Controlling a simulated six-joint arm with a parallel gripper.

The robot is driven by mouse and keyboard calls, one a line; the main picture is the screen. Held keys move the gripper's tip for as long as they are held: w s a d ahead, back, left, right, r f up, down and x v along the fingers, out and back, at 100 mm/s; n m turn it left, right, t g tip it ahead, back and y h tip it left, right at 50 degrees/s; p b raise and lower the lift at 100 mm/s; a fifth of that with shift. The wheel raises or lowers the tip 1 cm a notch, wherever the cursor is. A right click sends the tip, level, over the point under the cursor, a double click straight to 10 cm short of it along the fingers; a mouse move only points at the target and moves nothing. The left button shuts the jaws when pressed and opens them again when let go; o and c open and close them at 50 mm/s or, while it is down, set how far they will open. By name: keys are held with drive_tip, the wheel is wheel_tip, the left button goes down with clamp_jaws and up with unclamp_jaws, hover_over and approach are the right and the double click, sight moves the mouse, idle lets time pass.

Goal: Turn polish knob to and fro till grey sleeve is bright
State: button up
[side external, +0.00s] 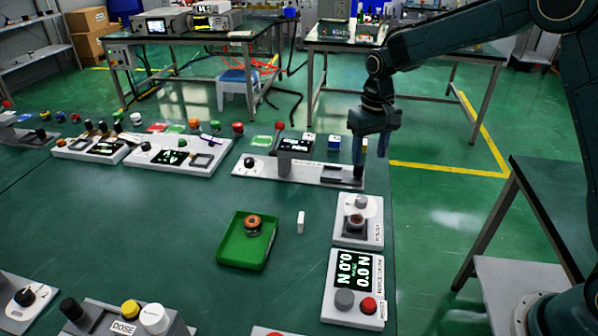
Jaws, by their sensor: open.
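A small white station (371,236) with a side label that seems to read POLISH stands near the table's right edge. A grey round knob (361,202) sits at its back. My gripper (371,157) points down, open and empty. It is behind the polish station, over the right end of a long white station (270,172), apart from the knob.
A green tray (232,252) holds a copper-coloured ring (253,224). A force gauge panel (331,303) with a grey knob and red button is in front of the polish station. Other panels line the back left. The table's middle left is clear.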

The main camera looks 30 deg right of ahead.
sight(362, 199)
drive_tip(key=shift+m, duration=0.3)
drive_tip(key=m, duration=0.8)
drive_tip(key=shift+f, duration=0.15)
drive_tip(key=shift+f, duration=0.15)
wheel_tip(362, 199, down, 14)
drive_tip(key=shift+r, duration=0.25)
idle(0.5)
drive_tip(key=c, duration=1)
